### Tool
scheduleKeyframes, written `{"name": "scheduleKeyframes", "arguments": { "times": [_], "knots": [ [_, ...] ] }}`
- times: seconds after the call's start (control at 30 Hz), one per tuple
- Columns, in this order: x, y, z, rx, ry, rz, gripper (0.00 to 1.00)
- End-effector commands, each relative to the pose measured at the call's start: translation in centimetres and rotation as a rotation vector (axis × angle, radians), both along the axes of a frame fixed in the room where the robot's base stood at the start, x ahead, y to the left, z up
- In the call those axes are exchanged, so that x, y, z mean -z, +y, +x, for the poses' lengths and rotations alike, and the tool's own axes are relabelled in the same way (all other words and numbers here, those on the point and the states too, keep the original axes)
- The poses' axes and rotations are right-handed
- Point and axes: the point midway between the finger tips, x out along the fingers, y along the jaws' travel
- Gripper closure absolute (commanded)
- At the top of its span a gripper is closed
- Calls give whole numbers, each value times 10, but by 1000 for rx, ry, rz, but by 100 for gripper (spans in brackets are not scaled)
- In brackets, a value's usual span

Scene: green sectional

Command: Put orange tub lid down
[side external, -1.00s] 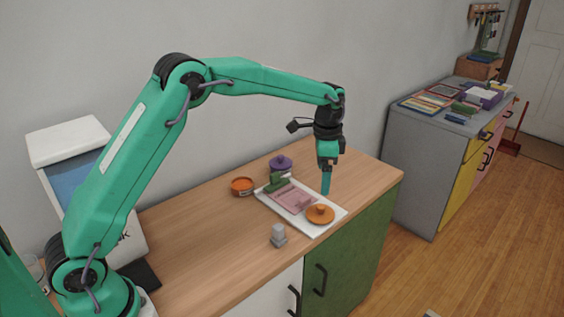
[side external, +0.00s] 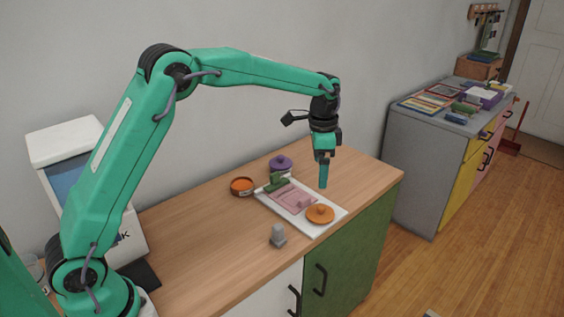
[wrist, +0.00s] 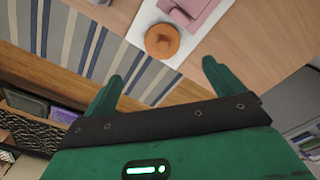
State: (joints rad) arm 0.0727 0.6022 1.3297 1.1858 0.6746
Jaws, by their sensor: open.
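The orange tub lid (side external: 320,213) lies knob up on the front right part of a white board (side external: 334,223). In the wrist view the lid (wrist: 162,41) lies ahead of the fingers, near the board's edge. My gripper (side external: 323,185) is above the worktop just behind the lid in the side view, apart from it. In the wrist view its two fingers (wrist: 163,72) are spread with nothing between them. An orange tub (side external: 242,186) stands open on the wood, left of the board.
A pink slab (side external: 292,197) and a green object (side external: 277,182) are on the board. A purple lidded pot (side external: 281,163) stands behind it. A small grey object (side external: 278,236) stands near the worktop's front edge. Bare wood (side external: 205,235) lies to the left.

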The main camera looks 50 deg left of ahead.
Motion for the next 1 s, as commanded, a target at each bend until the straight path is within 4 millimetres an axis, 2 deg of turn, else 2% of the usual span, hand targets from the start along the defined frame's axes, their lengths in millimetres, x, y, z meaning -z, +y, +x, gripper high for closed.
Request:
{"name": "scheduleKeyframes", "arguments": {
  "times": [0.27,0.5,0.7,1.0],
  "knots": [
    [-50,9,-41,-108,-72,-10,6],
    [-85,17,-88,-218,-138,-27,6],
    [-106,22,-129,-308,-193,-45,6],
    [-121,30,-195,-442,-275,-81,6]
  ]
}}
